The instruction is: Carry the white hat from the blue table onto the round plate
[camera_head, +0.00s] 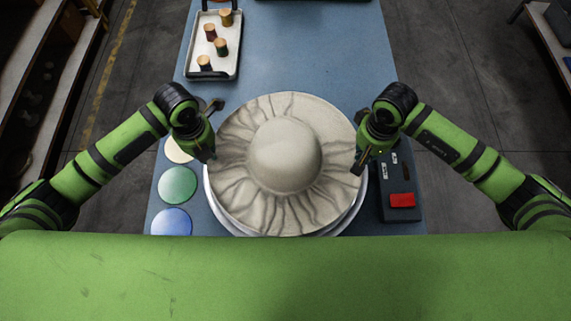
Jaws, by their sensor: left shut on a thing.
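The white hat (284,155) has a round crown and a wide, wrinkled brim. It lies over the round plate (350,219), covering most of it; only the pale rim shows below and beside the brim. I cannot tell whether the hat touches the plate. My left gripper (209,156) is at the brim's left edge, shut on the hat. My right gripper (358,166) is at the brim's right edge; its fingers are too small and dark to tell open from shut.
The blue table (310,50) is clear behind the hat. A tray (232,70) with several thread spools stands at the back left. Beige, green (178,184) and blue discs lie left of the plate. A dark control box (400,180) with a red button (402,200) is at the right.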

